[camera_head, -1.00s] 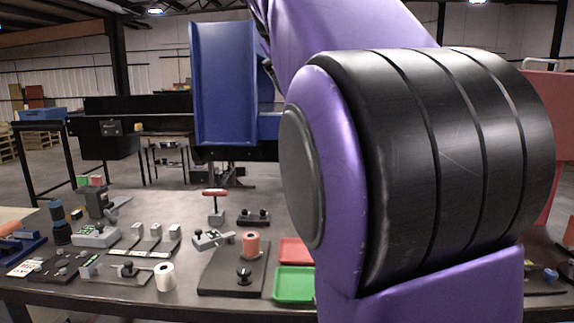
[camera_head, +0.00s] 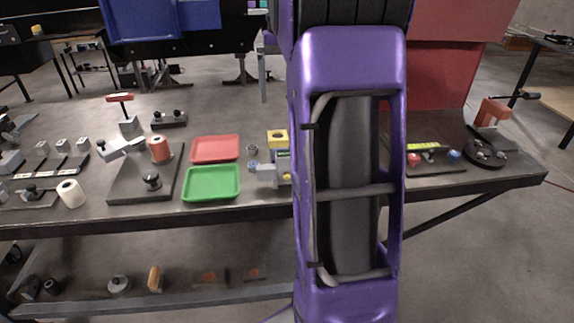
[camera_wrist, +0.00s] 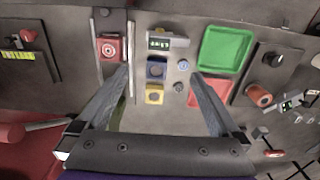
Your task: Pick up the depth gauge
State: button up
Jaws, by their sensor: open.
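A grey device with a small green-lit display (camera_wrist: 166,41) lies on the table in the wrist view, beyond my fingertips. It is partly seen in the head view (camera_head: 270,174), just right of the green tray. A second grey device with a small display and a shaft (camera_head: 121,147) lies left of the trays. I cannot tell for certain which one is the depth gauge. My gripper (camera_wrist: 160,72) is open and empty, its fingers on either side of a blue block (camera_wrist: 156,69) and a yellow block (camera_wrist: 155,94) as seen from above. My arm hides the gripper in the head view.
A green tray (camera_head: 212,184) and a red tray (camera_head: 215,149) stand left of my arm. A red block with a round knob (camera_wrist: 110,49) sits near the left finger in the wrist view. Fixtures (camera_head: 435,157) occupy the table's right; a lower shelf (camera_head: 190,302) holds several parts.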

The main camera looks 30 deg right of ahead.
jog(key=b, duration=0.2)
send_near(279, 170)
jog(key=d, duration=0.1)
jog(key=w+d+f, duration=0.1)
jog(key=shift+d+f, duration=0.15)
jog(key=shift+d, duration=0.15)
jog(key=f, duration=0.5)
jog(key=shift+s+f, duration=0.1)
jog(key=shift+s, duration=0.1)
grip_shut()
